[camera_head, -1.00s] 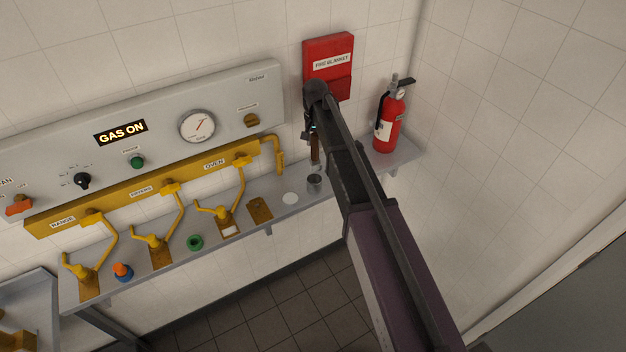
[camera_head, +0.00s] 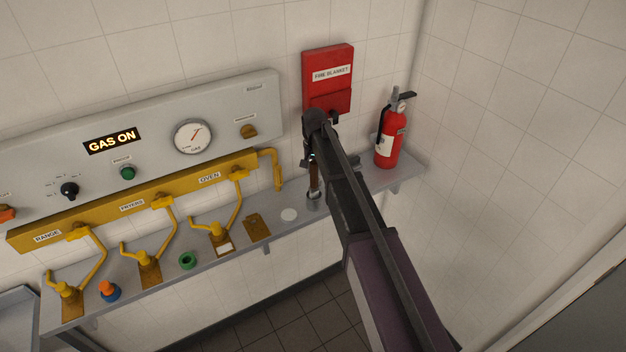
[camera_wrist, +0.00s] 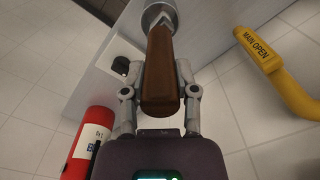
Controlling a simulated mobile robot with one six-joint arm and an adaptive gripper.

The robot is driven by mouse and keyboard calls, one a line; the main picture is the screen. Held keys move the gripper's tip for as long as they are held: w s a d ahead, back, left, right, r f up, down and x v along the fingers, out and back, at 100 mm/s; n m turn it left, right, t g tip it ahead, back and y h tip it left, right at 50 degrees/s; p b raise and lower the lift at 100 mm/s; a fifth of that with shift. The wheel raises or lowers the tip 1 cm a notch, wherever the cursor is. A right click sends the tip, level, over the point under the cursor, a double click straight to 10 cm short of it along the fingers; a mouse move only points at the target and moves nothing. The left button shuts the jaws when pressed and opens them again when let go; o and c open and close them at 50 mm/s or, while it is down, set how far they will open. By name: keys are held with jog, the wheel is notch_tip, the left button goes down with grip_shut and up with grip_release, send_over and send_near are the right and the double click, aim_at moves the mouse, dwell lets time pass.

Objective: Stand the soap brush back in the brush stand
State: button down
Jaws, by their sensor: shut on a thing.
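The soap brush shows its brown handle in the wrist view (camera_wrist: 162,75), and my gripper (camera_wrist: 163,72) is shut on it. In the head view the brush handle (camera_head: 313,176) hangs about upright below my gripper, partly behind my arm. The brush stand is a small silver cup (camera_head: 313,198) on the shelf, directly under the handle. In the wrist view the silver round piece (camera_wrist: 158,13) meets the far end of the handle. The brush's lower end is hidden, and I cannot tell how deep it sits in the cup.
The grey shelf (camera_head: 273,236) carries a white disc (camera_head: 289,214), a green ring (camera_head: 188,260) and yellow valve levers left of the stand. A red fire extinguisher (camera_head: 389,137) stands at right. The yellow pipe (camera_wrist: 277,73) and the wall are close by.

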aim_at(314, 177)
jog(key=shift+f+b, duration=1.9)
jog(key=shift+f, duration=0.1)
jog(key=shift+c, duration=1.9)
grip_release()
jog(key=shift+r, duration=0.2)
notch_tip(314, 177, up, 12)
jog(key=p, duration=1.2)
jog(key=shift+d, duration=0.1)
